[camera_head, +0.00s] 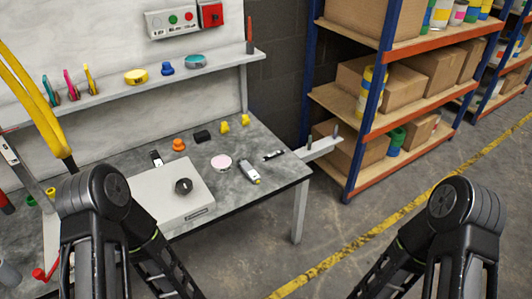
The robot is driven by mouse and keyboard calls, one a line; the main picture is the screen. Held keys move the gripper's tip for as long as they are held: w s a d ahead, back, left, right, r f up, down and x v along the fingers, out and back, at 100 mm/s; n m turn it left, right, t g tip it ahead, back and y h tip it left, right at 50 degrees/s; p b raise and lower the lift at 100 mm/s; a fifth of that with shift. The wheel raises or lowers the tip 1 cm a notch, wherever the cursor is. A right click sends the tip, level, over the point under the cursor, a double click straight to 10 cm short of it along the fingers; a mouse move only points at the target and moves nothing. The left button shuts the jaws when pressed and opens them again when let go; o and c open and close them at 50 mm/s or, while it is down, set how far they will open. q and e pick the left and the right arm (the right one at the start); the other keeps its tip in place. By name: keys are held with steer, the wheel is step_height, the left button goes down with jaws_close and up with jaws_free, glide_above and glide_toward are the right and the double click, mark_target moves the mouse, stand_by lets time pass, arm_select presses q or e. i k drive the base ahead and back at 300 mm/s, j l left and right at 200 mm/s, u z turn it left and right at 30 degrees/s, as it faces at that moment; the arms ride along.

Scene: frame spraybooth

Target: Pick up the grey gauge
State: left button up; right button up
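A small grey hand-held device with a yellow end (249,172) lies on the grey worktable, near its front right edge. It looks most like the grey gauge, but it is too small to be sure. Nothing touches it. A thin black-and-white item (273,155) lies to its right, and a pale pink disc (221,162) lies to its left. My two black arms come in at the lower left and lower right, and both forearms run down out of the bottom edge. Neither gripper shows.
A light grey box with a black knob (184,186) stands left of the device. Small orange (178,145), black (202,136) and yellow (224,127) items lie behind. A wall ledge (115,88) holds tools. A shelf rack (400,45) stands at right; the floor before it is clear.

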mark_target(250, 172)
steer(key=i+l, duration=0.15)
steer(key=l, duration=0.2)
steer(key=i+l+u, duration=0.15)
steer(key=l, duration=0.2)
steer(key=i+l, duration=0.2)
steer(key=l, duration=0.15)
steer(key=i+l+u, duration=0.15)
steer(key=l, duration=0.2)
steer(key=i+l, duration=0.1)
steer(key=l, duration=0.3)
steer(key=i+l+u, duration=0.15)
steer(key=l, duration=0.2)
steer(key=i+l, duration=0.1)
steer(key=l, duration=0.3)
steer(key=u, duration=0.05)
